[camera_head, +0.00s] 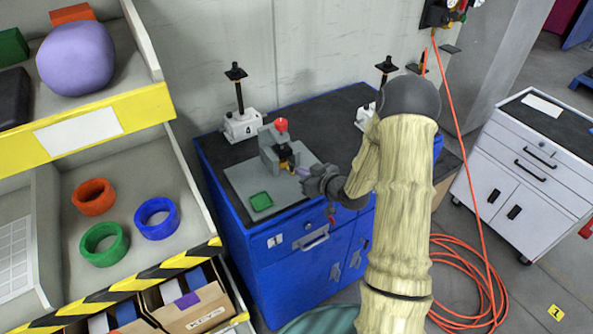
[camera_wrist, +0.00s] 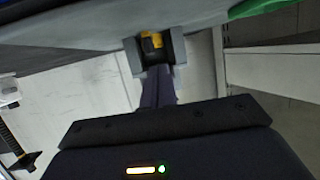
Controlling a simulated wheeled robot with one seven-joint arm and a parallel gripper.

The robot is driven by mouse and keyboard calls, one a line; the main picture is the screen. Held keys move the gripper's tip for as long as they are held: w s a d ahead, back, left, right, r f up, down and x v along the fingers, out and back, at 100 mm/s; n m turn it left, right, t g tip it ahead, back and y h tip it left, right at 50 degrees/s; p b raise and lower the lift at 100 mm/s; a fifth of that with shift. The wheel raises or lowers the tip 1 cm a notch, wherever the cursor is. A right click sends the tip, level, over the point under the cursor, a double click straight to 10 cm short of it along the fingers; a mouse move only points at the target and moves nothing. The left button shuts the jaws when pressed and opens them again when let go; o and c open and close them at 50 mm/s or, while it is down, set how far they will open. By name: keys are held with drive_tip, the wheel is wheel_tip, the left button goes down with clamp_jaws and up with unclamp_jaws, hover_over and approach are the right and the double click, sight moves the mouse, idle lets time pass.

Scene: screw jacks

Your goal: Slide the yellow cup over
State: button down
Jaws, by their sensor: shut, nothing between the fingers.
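The yellow cup (camera_head: 285,155) sits at a grey fixture with a red knob (camera_head: 281,125), on the grey plate (camera_head: 241,180) on top of the blue cabinet. It is small and partly hidden in the head view. In the wrist view the yellow cup (camera_wrist: 151,40) shows between grey blocks, with a dark middle. My gripper (camera_head: 299,171) is just right of and in front of the cup. In the wrist view its fingers (camera_wrist: 158,72) are together, empty, and point at the cup. Whether they touch it I cannot tell.
Two screw jacks (camera_head: 242,125) with black posts stand at the back of the cabinet top. A shelf (camera_head: 150,110) with coloured rings is at left. An orange hose (camera_head: 463,155) hangs at right.

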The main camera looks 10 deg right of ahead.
drive_tip(key=s+d+b, duration=0.2)
drive_tip(key=s+d, duration=0.2)
drive_tip(key=s, duration=0.3)
drive_tip(key=shift+s+b, duration=0.3)
drive_tip(key=shift+s, duration=0.05)
drive_tip(key=c, duration=1.8)
unclamp_jaws()
drive_tip(key=shift+o, duration=0.2)
drive_tip(key=s+a+r+m+g+h, duration=0.2)
drive_tip(key=s+a+r+g+h, duration=0.1)
drive_tip(key=s, duration=0.5)
drive_tip(key=s+a+r+m+g+h, duration=0.3)
drive_tip(key=s+g, duration=0.3)
drive_tip(key=s, duration=0.3)
drive_tip(key=shift+s+r+g, duration=0.3)
drive_tip(key=shift+r, duration=0.45)
drive_tip(key=shift+s, duration=0.1)
